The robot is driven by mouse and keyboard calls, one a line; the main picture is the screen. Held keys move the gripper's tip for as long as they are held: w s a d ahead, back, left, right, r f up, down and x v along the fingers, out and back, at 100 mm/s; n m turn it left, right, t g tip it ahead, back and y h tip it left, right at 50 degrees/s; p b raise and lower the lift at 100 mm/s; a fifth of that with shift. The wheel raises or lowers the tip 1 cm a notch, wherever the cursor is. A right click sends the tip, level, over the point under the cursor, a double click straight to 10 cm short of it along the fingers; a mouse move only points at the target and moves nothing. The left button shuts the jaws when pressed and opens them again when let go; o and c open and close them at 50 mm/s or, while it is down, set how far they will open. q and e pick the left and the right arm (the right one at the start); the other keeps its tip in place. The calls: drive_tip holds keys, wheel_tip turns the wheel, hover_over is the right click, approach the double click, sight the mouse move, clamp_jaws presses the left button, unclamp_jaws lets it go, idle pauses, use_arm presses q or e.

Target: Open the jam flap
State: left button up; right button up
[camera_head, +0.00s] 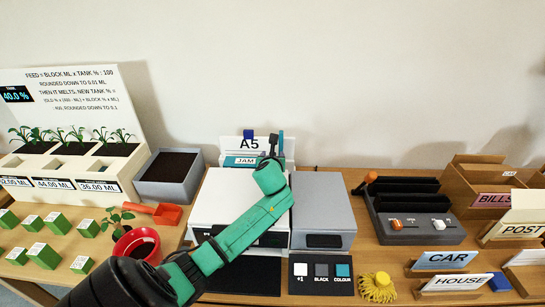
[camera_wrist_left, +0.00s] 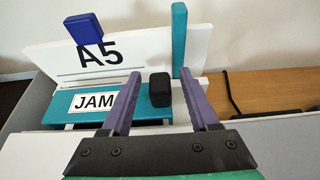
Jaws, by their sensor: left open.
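The jam flap is a teal panel (camera_wrist_left: 62,113) with a white JAM label, at the back of the white printer (camera_head: 210,205). Its teal face also shows in the head view (camera_head: 231,161). It appears closed. A black knob (camera_wrist_left: 159,82) stands at the flap's right end. My left gripper (camera_wrist_left: 160,86) is open, its two purple fingers on either side of the knob in the wrist view. I cannot tell whether they touch it. In the head view my green left arm covers part of the printer and hides most of the gripper. My right gripper is not in view.
An A5 paper support (camera_head: 257,143) with a blue guide (camera_wrist_left: 84,28) and a teal post (camera_wrist_left: 180,40) rises behind the flap. A grey box (camera_head: 322,205) stands right of the printer, and a dark soil bin (camera_head: 170,175) left. A keypad (camera_head: 321,277) lies in front.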

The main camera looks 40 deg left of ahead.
use_arm(q)
drive_tip(key=shift+w+a+f, duration=0.1)
clamp_jaws()
idle(1.4)
